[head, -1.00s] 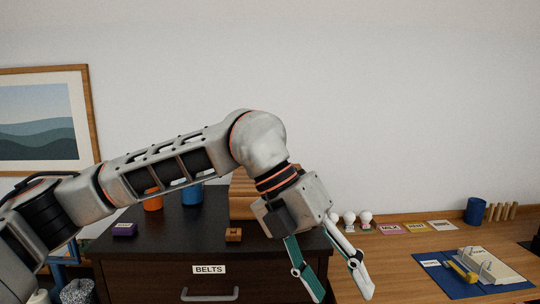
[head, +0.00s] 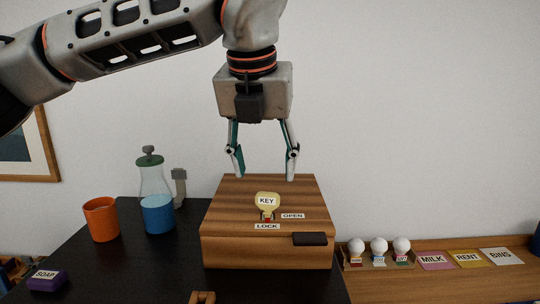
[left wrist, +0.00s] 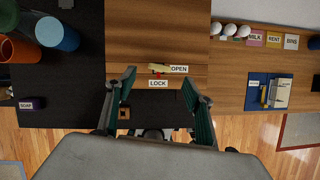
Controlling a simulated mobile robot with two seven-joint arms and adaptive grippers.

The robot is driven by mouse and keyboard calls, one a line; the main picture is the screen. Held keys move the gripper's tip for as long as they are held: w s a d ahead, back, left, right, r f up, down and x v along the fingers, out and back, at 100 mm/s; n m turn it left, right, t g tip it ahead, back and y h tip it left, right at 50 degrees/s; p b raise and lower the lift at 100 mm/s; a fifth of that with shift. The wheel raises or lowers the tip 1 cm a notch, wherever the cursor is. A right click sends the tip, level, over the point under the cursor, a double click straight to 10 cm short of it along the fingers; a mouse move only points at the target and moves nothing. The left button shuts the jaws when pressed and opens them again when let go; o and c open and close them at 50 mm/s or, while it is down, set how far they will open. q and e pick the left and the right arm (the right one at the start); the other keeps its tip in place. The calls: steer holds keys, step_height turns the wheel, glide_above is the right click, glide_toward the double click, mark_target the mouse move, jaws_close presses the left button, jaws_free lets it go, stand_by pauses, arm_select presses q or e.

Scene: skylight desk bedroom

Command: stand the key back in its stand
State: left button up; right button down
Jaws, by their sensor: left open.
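The yellow key (head: 267,201), its round head labelled KEY, stands on top of the wooden box (head: 225,250), its lower end at a small red part between the LOCK and OPEN labels. It also shows in the left wrist view (left wrist: 159,68). A small wooden block with a dark hole, apparently the stand (head: 202,297), is at the bottom edge of the head view and shows in the left wrist view (left wrist: 124,113). My left gripper (head: 265,177) is open and empty, above the box, pointing down, apart from the key. My right gripper is not in view.
At right, a wooden desk carries several white bulbs (head: 379,245) and MILK, RENT and BINS cards (head: 467,258).

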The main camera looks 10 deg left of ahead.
mark_target(267, 194)
arm_select(q)
steer(key=x, duration=0.6)
steer(key=shift+s+f, duration=0.1)
steer(key=shift+s, duration=0.05)
steer(key=shift+w+f, duration=0.25)
steer(key=shift+f, duration=0.35)
steer(key=c, duration=1.2)
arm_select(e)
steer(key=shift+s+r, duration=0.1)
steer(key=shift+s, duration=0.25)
arm_select(q)
steer(key=shift+r+p, duration=0.15)
steer(key=shift+p, duration=0.15)
